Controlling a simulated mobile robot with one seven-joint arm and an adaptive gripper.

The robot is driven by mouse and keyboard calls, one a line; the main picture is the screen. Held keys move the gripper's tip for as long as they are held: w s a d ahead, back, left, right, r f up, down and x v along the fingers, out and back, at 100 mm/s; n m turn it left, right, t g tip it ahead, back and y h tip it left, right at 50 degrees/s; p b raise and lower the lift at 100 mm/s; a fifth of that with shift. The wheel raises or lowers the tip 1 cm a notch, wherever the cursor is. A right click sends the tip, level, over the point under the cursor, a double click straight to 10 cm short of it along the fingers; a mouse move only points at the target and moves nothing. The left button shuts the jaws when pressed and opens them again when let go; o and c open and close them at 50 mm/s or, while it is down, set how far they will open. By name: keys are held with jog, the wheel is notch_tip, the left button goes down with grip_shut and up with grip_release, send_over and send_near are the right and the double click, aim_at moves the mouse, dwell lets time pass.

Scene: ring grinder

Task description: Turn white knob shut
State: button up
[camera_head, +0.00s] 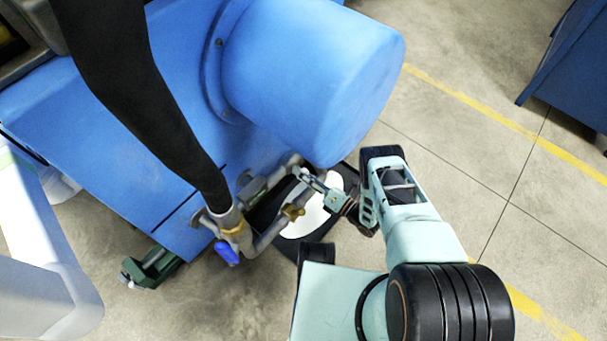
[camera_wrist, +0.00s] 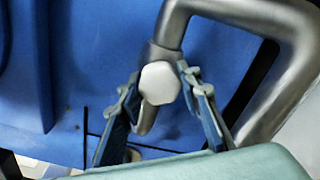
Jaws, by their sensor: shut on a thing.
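The white knob (camera_wrist: 159,82) shows in the wrist view as a pale, many-sided cap on a grey metal pipe fitting. My gripper (camera_wrist: 161,88) has one finger on each side of the knob and is shut on it. In the head view my gripper (camera_head: 306,178) reaches left from my arm to the pipework under the blue machine. The knob cannot be made out in the head view.
The blue machine (camera_head: 120,130) has a large blue drum (camera_head: 305,75) just above my gripper. A thick black hose (camera_head: 130,90) runs down to grey pipes with a brass-coloured fitting (camera_head: 293,211) and a blue handle (camera_head: 227,253). Open concrete floor (camera_head: 480,150) lies to the right.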

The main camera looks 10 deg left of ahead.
jog(key=shift+a+r, duration=0.1)
jog(key=o, duration=1.2)
jog(key=shift+c, duration=0.2)
